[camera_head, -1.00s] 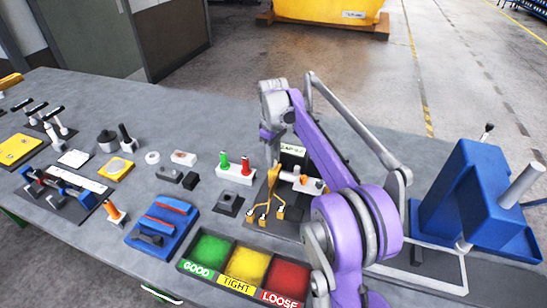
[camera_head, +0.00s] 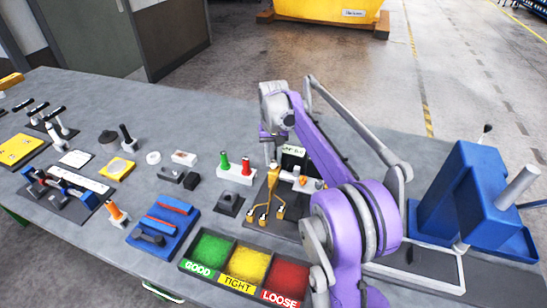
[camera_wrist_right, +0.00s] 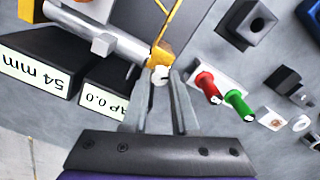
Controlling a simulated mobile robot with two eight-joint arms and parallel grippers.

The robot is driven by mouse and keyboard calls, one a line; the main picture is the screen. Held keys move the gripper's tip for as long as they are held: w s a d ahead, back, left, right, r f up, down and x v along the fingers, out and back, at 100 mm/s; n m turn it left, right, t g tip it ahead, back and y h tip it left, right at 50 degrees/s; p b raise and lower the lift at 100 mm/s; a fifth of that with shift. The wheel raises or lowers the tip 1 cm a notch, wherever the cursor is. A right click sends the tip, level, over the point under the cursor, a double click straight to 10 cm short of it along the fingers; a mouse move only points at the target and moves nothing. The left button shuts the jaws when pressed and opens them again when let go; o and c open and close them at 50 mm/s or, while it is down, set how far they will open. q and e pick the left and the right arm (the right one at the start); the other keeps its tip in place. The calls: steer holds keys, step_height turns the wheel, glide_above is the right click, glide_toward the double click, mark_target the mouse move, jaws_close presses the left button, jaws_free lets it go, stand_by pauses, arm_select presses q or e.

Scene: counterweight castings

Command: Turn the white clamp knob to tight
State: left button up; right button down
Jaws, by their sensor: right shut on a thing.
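The white clamp knob (camera_wrist_right: 159,76) shows small between my right fingertips in the right wrist view, next to a yellow-orange block (camera_wrist_right: 160,56). My right gripper (camera_wrist_right: 166,80) is shut on it, and the fingers hide part of it. I cannot read the knob's turn position. In the head view the right gripper (camera_head: 273,158) reaches down over a dark fixture plate with a yellow pronged part (camera_head: 276,188), and the knob is hard to make out there. My left gripper is not in view.
A block with red and green pegs (camera_head: 236,173) stands left of the gripper. Trays marked GOOD, TIGHT and LOOSE (camera_head: 238,284) lie in front. A labelled dark block (camera_wrist_right: 38,65) and a grey cylinder (camera_wrist_right: 98,35) are close to the fingers. A blue machine (camera_head: 475,195) stands right.

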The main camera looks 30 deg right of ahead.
mark_target(274, 161)
steer(key=m, duration=0.4)
steer(key=shift+m, duration=0.3)
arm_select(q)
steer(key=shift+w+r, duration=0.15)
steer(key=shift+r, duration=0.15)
arm_select(e)
steer(key=shift+m, duration=1.5)
steer(key=c, duration=0.7)
jaws_free()
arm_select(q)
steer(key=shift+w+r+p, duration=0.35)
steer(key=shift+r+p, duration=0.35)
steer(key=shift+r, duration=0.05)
arm_select(e)
step_height(274, 161, up, 11)
